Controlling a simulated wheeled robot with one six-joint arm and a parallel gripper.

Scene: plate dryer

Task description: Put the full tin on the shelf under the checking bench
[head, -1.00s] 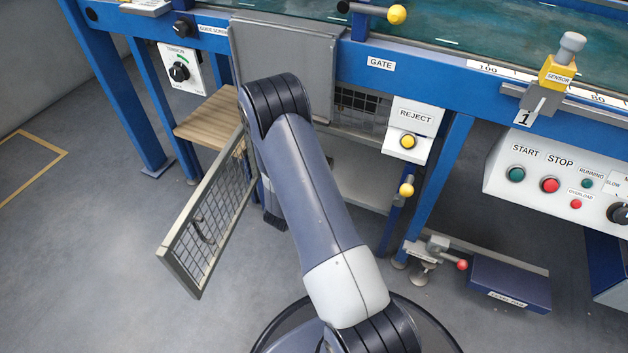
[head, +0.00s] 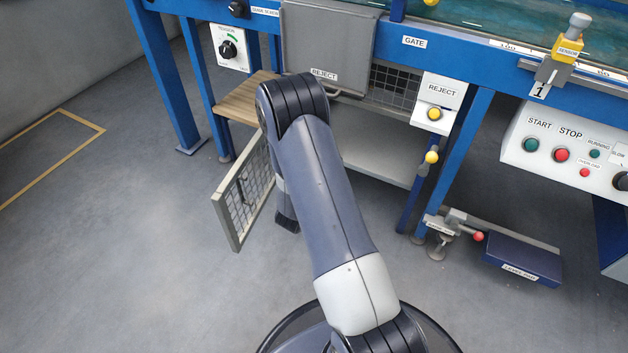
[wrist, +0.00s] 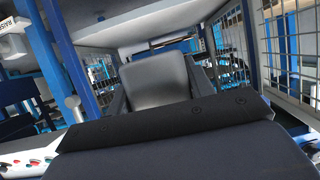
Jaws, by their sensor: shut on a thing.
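In the wrist view my gripper (wrist: 160,88) is shut, with a plain grey, round-cornered block (wrist: 157,76) between its dark fingers. This looks like the tin, but its top and contents do not show. In the head view my arm hides the gripper's hold and the tin. The low wooden top (head: 243,98) at the left, behind my arm, may be the checking bench; a shelf under it cannot be made out.
A mesh door (head: 246,195) stands open left of my arm; mesh also shows at right in the wrist view (wrist: 293,48). A grey panel labelled REJECT (head: 325,40) hangs from the blue frame. A blue pedal (head: 520,262) lies at right. Floor at left is clear.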

